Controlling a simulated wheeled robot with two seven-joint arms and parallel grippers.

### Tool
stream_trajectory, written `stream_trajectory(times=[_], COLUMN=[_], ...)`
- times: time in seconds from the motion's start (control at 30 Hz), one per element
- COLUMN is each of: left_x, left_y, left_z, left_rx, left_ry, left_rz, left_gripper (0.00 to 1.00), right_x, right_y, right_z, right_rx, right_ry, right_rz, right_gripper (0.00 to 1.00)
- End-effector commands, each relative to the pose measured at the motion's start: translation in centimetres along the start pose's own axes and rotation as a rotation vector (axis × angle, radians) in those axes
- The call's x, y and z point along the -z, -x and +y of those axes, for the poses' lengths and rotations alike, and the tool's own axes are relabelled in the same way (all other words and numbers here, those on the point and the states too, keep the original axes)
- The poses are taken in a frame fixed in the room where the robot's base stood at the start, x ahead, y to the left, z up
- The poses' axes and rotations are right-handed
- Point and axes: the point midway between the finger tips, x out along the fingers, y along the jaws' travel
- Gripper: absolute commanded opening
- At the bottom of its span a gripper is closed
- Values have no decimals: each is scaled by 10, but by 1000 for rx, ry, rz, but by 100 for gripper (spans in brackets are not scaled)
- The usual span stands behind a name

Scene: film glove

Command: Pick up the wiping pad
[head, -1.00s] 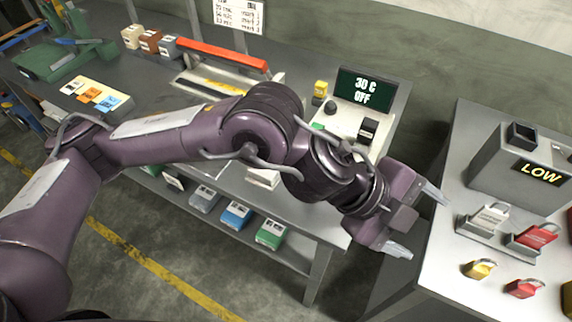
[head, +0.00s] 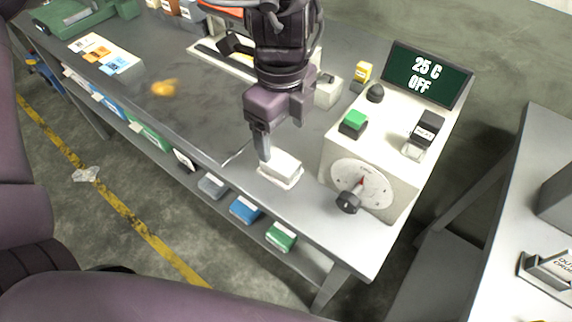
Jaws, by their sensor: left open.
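The wiping pad appears to be the small white block (head: 281,168) lying near the front edge of the grey bench (head: 335,228), left of the white control box. My left gripper (head: 282,141) points down just above and behind the pad. It is open and empty. One finger ends close to the pad's upper left edge; I cannot tell whether it touches. The other finger is partly hidden by the gripper's body. My right gripper is not in view.
The control box (head: 393,162), with a dial, a green button and a display reading 25 C OFF (head: 427,75), stands close right of the pad. Bins sit on the shelf below.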

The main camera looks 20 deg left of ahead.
Motion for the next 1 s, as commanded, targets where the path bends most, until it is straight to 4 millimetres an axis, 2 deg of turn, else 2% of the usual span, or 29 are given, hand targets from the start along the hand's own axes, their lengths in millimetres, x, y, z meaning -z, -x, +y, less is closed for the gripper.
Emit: stream_trajectory(times=[0.03,0.17,0.4,0.6,0.7,0.9,0.93,1.0], left_x=[-1,-1,-1,-2,-2,-2,-2,-2], left_y=[-7,-19,-45,-74,-80,-82,-82,-81], left_z=[0,1,3,4,4,4,4,4], left_rx=[-1,-5,-4,-2,-2,0,0,0], left_ry=[2,3,2,2,3,3,3,2], left_rz=[-1,0,-1,-3,-2,-2,-2,-2], left_gripper=[75,75,75,75,75,75,74,65], right_x=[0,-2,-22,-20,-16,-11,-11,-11], right_y=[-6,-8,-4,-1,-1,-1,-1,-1], right_z=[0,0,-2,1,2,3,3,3], right_rx=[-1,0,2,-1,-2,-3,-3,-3], right_ry=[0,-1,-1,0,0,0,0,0], right_rz=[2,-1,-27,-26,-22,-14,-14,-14], right_gripper=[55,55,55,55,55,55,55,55])
